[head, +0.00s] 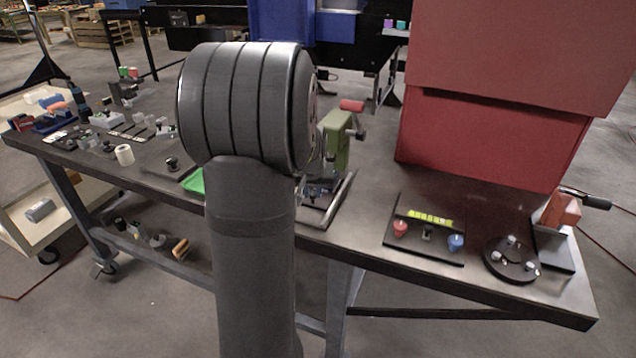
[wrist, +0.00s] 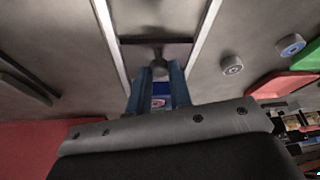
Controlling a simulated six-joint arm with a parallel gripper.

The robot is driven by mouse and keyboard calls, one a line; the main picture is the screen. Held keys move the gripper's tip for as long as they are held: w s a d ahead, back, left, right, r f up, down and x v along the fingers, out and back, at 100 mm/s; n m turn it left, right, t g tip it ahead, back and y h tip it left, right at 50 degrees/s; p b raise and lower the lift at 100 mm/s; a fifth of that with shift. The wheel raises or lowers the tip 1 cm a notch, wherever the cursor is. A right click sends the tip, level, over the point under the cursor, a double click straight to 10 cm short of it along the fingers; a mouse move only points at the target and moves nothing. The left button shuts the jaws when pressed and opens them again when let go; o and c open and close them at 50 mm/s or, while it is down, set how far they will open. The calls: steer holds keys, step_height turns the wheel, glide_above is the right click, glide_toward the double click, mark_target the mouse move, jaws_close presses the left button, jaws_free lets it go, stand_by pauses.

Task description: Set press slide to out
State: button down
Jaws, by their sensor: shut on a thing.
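The green press (head: 337,140) with a red-ended handle (head: 352,105) stands mid-bench, partly behind my arm. Its slide base has pale rails (head: 341,200) at the press's foot. In the wrist view, two light rails (wrist: 108,35) run away from me with a dark crosspiece (wrist: 156,50) of the slide between them. A small grey knob (wrist: 158,64) is on the near side of the crosspiece. My gripper (wrist: 159,74) has its blue fingers shut on this knob, between the rails. In the head view my arm hides most of the gripper and the slide.
A panel with red and blue knobs (head: 425,240) and a black round fixture (head: 511,262) lie to the right. A green tray (head: 193,182) is left of my arm. Small parts crowd the bench's left end.

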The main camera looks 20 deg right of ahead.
steer(key=s+a, duration=0.6)
steer(key=shift+s+a, duration=0.2)
steer(key=c, duration=1.4)
jaws_free()
steer(key=shift+s+a, duration=0.1)
steer(key=shift+o, duration=0.5)
steer(key=v, duration=1.7)
steer(key=shift+r, duration=0.2)
